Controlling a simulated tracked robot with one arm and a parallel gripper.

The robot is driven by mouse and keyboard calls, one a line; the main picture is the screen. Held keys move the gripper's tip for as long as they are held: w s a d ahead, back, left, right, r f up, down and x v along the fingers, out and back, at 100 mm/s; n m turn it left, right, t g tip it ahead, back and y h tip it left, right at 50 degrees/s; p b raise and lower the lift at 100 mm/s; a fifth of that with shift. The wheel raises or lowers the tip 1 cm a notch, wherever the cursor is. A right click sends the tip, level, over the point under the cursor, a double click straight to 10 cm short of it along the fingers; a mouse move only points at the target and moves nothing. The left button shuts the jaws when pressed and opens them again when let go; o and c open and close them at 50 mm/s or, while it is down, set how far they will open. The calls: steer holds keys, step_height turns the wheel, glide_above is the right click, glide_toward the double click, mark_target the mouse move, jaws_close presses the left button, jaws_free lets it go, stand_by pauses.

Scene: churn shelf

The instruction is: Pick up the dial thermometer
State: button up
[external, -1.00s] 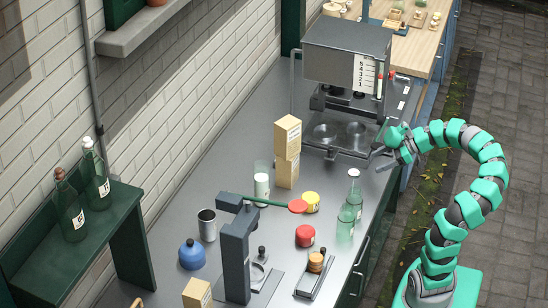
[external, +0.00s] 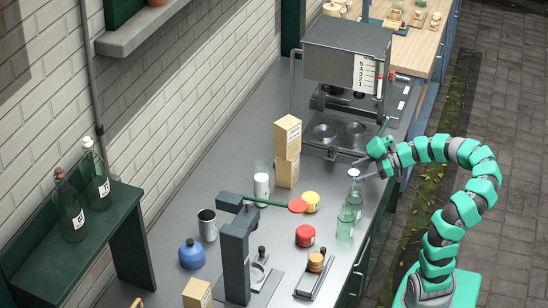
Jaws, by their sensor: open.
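I cannot pick out the dial thermometer for certain. A red disc (external: 298,206) at the end of a green rod shows above the middle of the counter, beside a dark grey stand (external: 236,262); I cannot tell whether it is a dial. My gripper (external: 368,160) is open and appears empty at the counter's right edge, in front of the grey machine. In the picture its fingertips lie close to the top of a clear green bottle (external: 355,197); I cannot tell whether they touch.
A second green glass (external: 345,224) stands by the bottle. The grey machine (external: 347,50) stands behind.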

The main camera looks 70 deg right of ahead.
mark_target(349, 176)
steer(key=x, duration=0.5)
steer(key=shift+s+a+f+b, duration=0.15)
steer(key=shift+f+b, duration=0.15)
steer(key=shift+f, duration=0.05)
steer(key=c, duration=1.1)
